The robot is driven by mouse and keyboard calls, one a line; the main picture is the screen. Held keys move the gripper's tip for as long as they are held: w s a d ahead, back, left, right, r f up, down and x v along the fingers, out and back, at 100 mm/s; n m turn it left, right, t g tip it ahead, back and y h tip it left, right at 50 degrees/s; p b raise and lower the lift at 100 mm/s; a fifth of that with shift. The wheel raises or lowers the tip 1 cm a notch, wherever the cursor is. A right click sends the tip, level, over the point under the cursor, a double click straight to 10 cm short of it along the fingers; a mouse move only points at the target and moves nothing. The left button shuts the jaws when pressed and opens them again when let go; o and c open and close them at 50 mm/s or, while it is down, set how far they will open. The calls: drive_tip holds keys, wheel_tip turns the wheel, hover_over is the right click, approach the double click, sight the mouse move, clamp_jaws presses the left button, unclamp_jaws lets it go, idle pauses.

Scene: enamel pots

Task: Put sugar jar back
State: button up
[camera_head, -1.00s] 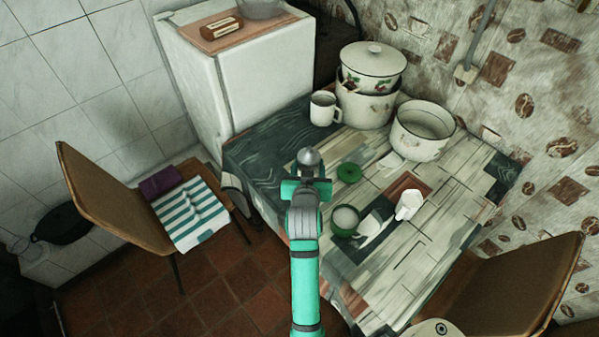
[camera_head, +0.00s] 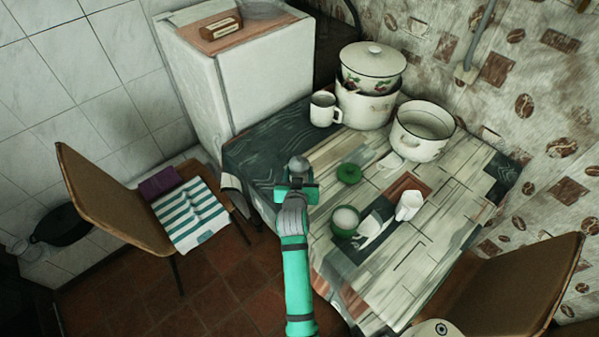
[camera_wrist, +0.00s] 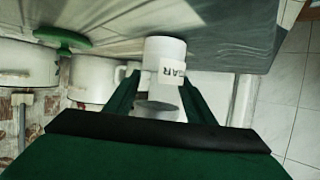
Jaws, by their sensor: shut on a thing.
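The sugar jar (camera_wrist: 166,56) is white with dark lettering ending in "GAR", seen in the wrist view. My gripper (camera_wrist: 160,98) is shut on it, with a green finger on each side. In the head view the jar shows only as a grey rounded top (camera_head: 299,164) just beyond my gripper (camera_head: 297,190), over the left part of the table. My gripper hides the rest of it. I cannot tell how far it is above the table.
Another mug (camera_head: 323,109), a lidded pot (camera_head: 372,70) and an open pot (camera_head: 423,131) stand behind. Chairs flank the table.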

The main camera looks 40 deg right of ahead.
drive_tip(key=o, duration=1.4)
drive_tip(key=shift+f, duration=0.1)
drive_tip(key=shift+r, duration=0.2)
drive_tip(key=v, duration=1.2)
